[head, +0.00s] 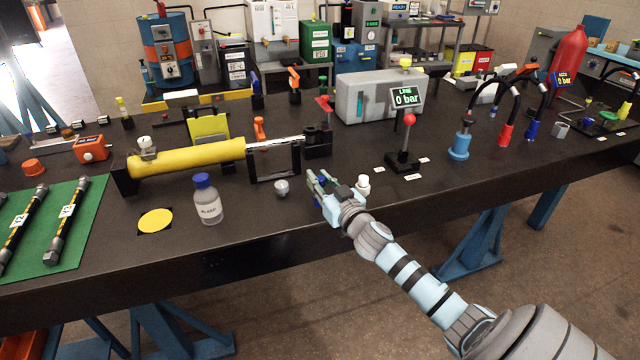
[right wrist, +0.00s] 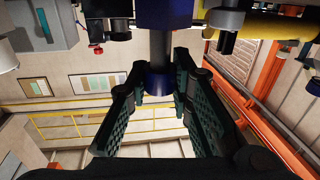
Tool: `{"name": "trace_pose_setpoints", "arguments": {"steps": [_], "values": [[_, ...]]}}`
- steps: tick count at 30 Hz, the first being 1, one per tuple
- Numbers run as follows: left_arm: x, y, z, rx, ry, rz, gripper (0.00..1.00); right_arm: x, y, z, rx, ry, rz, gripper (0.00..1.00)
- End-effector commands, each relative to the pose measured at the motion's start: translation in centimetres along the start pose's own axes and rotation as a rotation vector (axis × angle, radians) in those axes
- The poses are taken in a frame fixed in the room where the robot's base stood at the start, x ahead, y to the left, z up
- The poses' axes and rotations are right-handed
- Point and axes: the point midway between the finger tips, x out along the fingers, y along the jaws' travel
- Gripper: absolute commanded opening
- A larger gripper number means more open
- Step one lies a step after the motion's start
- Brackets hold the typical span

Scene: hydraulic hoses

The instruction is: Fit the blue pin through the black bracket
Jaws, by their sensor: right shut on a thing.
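The black bracket (head: 319,143) stands on the bench at the right end of the yellow cylinder's silver rod (head: 275,141). My right gripper (head: 320,181) is in front of the bracket, near the bench's front edge, and apart from it in the head view. In the right wrist view its jaws are shut on the blue pin (right wrist: 157,84), which has a blue end between the fingertips and a dark shaft (right wrist: 160,47) running away from them. Only a speck of blue shows between the fingers in the head view. I cannot tell whether the shaft touches anything. My left gripper is not in view.
The yellow cylinder (head: 190,158), a labelled bottle (head: 207,202) and a small grey cup (head: 281,187) are to the left. A grey box (head: 372,98) with a gauge reading 0 bar stands behind.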

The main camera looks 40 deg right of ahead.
Motion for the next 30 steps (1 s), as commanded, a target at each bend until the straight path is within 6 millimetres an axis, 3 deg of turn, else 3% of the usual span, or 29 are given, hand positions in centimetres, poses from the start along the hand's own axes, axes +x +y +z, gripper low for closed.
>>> {"name": "trace_pose_setpoints", "arguments": {"steps": [5,9,15,21,30], "values": [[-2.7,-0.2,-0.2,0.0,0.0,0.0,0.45,0.0,0.1,-5.2,-0.001,0.005,-0.002,0.0],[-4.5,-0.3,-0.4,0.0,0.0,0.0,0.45,0.0,0.1,-10.7,-0.002,0.006,-0.003,0.0],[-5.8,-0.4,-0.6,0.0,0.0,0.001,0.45,0.0,0.2,-16.8,-0.002,0.004,-0.002,0.0],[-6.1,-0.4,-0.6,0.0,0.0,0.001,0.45,0.0,0.3,-18.9,0.0,0.001,-0.001,0.0],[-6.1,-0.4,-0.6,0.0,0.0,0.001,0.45,0.0,0.3,-18.9,0.0,0.0,-0.001,0.0]]}}
